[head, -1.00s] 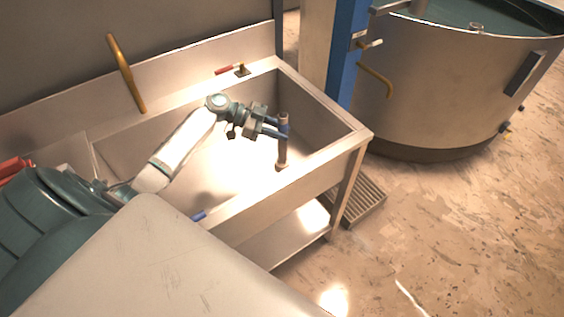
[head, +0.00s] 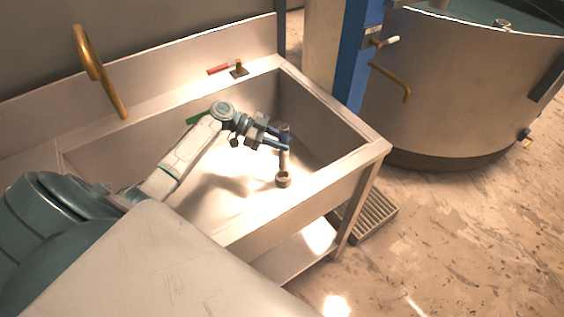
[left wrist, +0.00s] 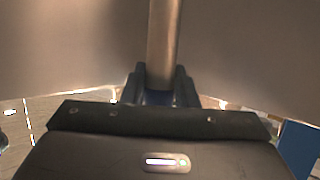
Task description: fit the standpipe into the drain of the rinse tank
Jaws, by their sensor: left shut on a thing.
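The standpipe (head: 283,160) is a slim grey-brown upright tube with a blue band near its top. My left gripper (head: 284,143) is shut on it at the band, inside the rinse tank (head: 345,168). In the left wrist view the standpipe (left wrist: 163,40) stands between the two dark fingers (left wrist: 160,88). A short round collar (head: 283,181) shows at the pipe's lower end, low in the tank. I cannot tell whether it is the drain or part of the pipe, nor whether the pipe is seated. My right gripper is not in view.
A brass spout (head: 100,75) rises over the tank's back left. A red-handled valve (head: 222,69) sits on the back ledge. A blue post (head: 358,55) and a large round vat (head: 455,85) stand to the right. A floor grate (head: 372,215) lies beside the tank.

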